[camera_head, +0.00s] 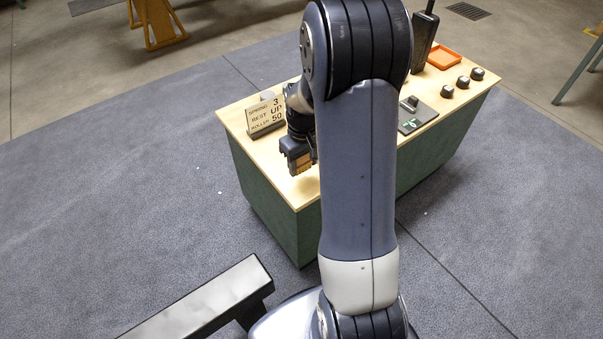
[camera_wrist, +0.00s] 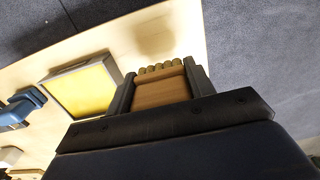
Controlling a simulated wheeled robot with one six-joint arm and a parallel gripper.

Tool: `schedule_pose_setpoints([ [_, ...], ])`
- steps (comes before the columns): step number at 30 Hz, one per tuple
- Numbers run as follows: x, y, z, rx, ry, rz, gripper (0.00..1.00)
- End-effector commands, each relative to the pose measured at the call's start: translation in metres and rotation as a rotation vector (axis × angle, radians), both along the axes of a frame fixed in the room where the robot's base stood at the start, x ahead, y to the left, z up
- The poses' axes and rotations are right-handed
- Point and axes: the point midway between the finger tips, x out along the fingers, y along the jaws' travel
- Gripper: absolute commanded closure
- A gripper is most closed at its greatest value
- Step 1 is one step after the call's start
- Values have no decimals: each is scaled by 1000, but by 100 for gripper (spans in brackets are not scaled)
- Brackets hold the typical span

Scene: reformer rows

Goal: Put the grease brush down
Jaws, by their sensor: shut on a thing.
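The grease brush (camera_wrist: 160,93) has a wooden block and a row of short tan bristle tufts. My gripper (camera_wrist: 158,84) is shut on its block, one finger on each side, with the bristles pointing away from the wrist. In the head view my gripper (camera_head: 297,150) is over the near left end of the wooden bench top (camera_head: 242,131), with the brush (camera_head: 302,165) under it. A shadow lies on the bare wood beyond the bristles in the wrist view. I cannot tell whether the brush touches the top. My arm hides the middle of the bench.
A sign card (camera_head: 266,115) stands close behind my gripper. A yellow pad in a grey frame (camera_wrist: 82,88) lies beside the brush in the wrist view, with a blue object (camera_wrist: 20,110) past it. An orange tray (camera_head: 443,57) and dark knobs (camera_head: 462,82) sit at the far right.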

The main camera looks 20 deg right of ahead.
Motion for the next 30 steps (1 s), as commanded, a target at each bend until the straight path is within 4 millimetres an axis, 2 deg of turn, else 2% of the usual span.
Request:
schedule_pose_setpoints([
  [5, 0, 0, -14, 0, 0, 0, 74],
  [12, 0, 0, -45, 0, 1, 0, 74],
  [23, 0, 0, -50, 0, -1, 0, 74],
  [24, 0, 0, -49, 0, -1, 0, 48],
  [30, 0, 0, -49, 0, -1, 0, 31],
])
